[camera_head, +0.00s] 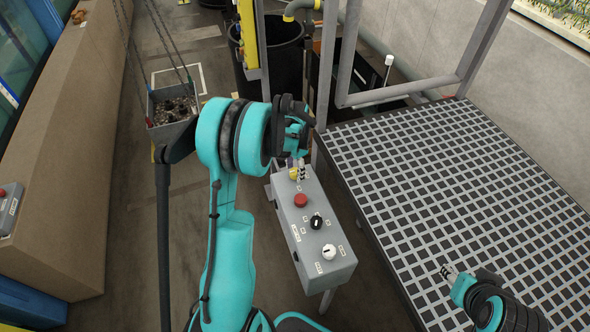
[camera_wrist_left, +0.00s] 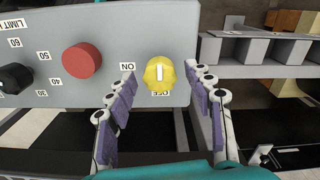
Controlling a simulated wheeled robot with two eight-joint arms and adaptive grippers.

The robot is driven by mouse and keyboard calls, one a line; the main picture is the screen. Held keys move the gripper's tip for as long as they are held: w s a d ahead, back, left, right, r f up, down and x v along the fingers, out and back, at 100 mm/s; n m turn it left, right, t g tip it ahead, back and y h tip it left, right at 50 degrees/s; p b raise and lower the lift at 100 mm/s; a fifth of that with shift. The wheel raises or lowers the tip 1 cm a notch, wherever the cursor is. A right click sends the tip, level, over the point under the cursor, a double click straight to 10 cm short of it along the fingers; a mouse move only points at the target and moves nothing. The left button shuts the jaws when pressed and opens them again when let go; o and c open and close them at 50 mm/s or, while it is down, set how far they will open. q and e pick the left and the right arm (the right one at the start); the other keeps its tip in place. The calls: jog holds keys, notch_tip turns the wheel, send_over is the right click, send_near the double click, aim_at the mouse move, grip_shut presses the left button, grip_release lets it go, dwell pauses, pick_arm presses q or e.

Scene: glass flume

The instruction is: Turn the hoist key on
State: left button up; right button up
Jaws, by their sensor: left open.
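The hoist key is a yellow round knob (camera_wrist_left: 160,73) with a white bar, on a grey control box (camera_wrist_left: 100,25). In the left wrist view its bar stands upright, in line with the OFF label (camera_wrist_left: 161,93) just below; the ON label (camera_wrist_left: 127,66) is to its upper left. My left gripper (camera_wrist_left: 159,76) is open, its fingers on either side of the knob; I cannot tell whether they touch it. In the head view the knob (camera_head: 293,174) shows at the far end of the box, partly behind the gripper. My right gripper (camera_head: 447,270) is over the grating; its jaws are unclear.
A red button (camera_head: 301,200), a black knob (camera_head: 316,222) and a white knob (camera_head: 329,252) sit nearer on the box. A grey grating platform (camera_head: 400,180) lies right. A hanging bucket (camera_head: 170,130) of gravel and a brown block (camera_head: 75,110) are left.

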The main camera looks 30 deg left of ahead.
pick_arm(q)
jog(key=c, duration=1.1)
jog(key=shift+n, duration=0.3)
jog(key=shift+c, duration=0.3)
jog(key=n, duration=0.3)
jog(key=shift+n+b, duration=0.4)
jog(key=n, duration=0.4)
jog(key=shift+n+b, duration=0.3)
jog(key=n, duration=0.4)
jog(key=shift+n+b, duration=0.35)
jog(key=shift+n, duration=2.05)
jog(key=shift+o, duration=0.2)
